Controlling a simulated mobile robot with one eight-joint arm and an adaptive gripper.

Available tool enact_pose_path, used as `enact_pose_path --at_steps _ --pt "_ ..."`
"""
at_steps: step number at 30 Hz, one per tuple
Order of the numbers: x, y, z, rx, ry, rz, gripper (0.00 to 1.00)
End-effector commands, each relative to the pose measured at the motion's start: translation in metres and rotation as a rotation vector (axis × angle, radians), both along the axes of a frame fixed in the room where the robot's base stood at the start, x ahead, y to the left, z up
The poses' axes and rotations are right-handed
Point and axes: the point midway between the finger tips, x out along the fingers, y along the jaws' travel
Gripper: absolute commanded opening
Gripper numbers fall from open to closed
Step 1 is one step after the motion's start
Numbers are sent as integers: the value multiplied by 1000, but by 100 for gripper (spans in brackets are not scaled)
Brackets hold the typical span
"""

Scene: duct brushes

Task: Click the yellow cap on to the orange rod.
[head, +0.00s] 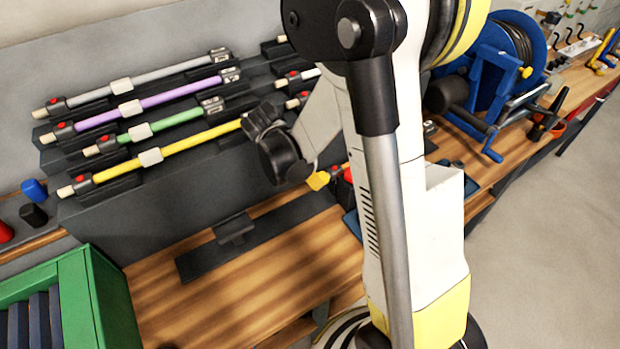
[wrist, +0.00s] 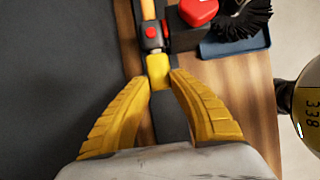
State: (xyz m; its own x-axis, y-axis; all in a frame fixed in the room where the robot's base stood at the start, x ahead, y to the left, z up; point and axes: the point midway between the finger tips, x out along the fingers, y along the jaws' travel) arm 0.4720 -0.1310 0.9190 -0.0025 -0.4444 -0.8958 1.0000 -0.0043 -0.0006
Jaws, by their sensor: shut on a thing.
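The yellow cap (wrist: 158,70) is between the tips of my gripper (wrist: 157,77) in the wrist view, and the gripper is shut on it. The orange rod (wrist: 147,10) runs out of the top of that view, ending in a grey collar with a red button (wrist: 151,32). The cap is nearly in line with the rod, right at the collar's end. I cannot tell whether it is seated. In the head view a yellow tip of my gripper (head: 318,181) shows low over the bench; my arm hides the orange rod there.
A red part (wrist: 197,11) in a dark holder and a black brush (wrist: 243,18) by a blue tray (wrist: 235,46) are close right of the rod. Grey, purple, green and yellow rods (head: 200,136) lie on a stepped rack. The bench front (head: 240,290) is clear.

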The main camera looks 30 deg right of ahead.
Motion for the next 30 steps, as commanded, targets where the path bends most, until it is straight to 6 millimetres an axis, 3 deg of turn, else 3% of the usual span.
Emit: enact_pose_path --at_steps 13,14,15,25,30 --pt "0 -7 0 0 0 -1 0" --pt "0 -7 0 1 0 -1 35" --pt "0 -7 0 1 0 -1 47" --pt "0 -6 1 0 -1 0 48" --pt "0 3 20 0 0 2 48"
